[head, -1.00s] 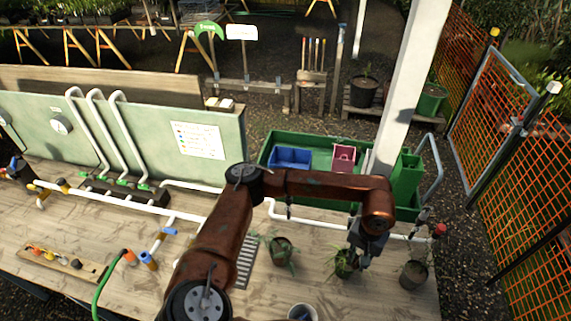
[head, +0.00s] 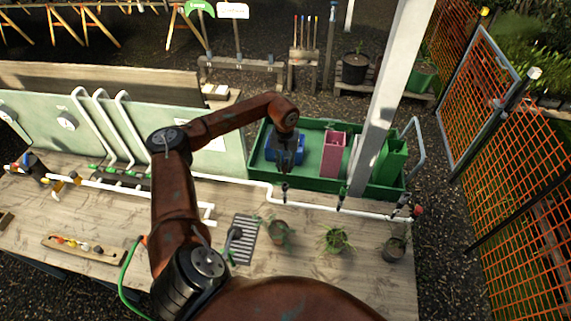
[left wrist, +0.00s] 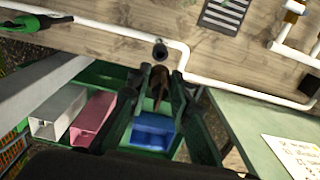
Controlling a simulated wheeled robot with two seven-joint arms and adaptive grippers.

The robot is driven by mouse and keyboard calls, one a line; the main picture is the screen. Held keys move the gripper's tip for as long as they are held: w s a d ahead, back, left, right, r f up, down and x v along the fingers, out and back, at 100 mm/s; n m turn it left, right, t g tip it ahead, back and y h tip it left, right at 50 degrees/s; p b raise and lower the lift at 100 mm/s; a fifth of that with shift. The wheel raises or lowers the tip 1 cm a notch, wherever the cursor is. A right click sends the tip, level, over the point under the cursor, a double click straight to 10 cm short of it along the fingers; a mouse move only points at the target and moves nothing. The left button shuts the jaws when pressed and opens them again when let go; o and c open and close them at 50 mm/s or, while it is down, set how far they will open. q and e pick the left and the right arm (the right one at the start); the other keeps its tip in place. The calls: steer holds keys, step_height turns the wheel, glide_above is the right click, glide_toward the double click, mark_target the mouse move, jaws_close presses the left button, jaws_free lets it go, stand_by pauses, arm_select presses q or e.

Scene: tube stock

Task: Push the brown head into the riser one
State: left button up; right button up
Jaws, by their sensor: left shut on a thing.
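My left gripper (head: 287,165) points down over the front side of the green tray, shut on the brown head (left wrist: 160,80). In the left wrist view the head shows between the fingers; in the head view it is mostly lost against the dark fingers. A dark riser (head: 285,190) stands on the white pipe just below the fingertips. In the left wrist view its round open top (left wrist: 160,48) lies right beside the brown head. The head seems apart from it; the exact gap cannot be told. No number on the riser is readable. My right gripper is not in view.
The green tray (head: 230,176) holds a blue bin (head: 271,148) and a pink bin (head: 333,153). Other dark risers (head: 341,200) stand along the pipe to the right. A white post (head: 385,100) rises beside the tray. Potted plants (head: 336,240) stand on the bench in front.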

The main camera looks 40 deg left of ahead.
mark_target(285, 173)
arm_select(q)
steer(key=shift+f+b, duration=0.55)
steer(key=shift+f, duration=0.85)
step_height(285, 173, down, 2)
steer(key=shift+f+b, duration=0.1)
steer(key=shift+b, duration=0.3)
steer(key=shift+f, duration=0.25)
steer(key=shift+s+d+f+b, duration=0.1)
steer(key=shift+f+b, duration=0.15)
steer(key=shift+b, duration=0.25)
steer(key=shift+f+b, duration=0.3)
steer(key=shift+f+b, duration=0.35)
steer(key=shift+f+b, duration=0.4)
steer(key=shift+b, duration=0.15)
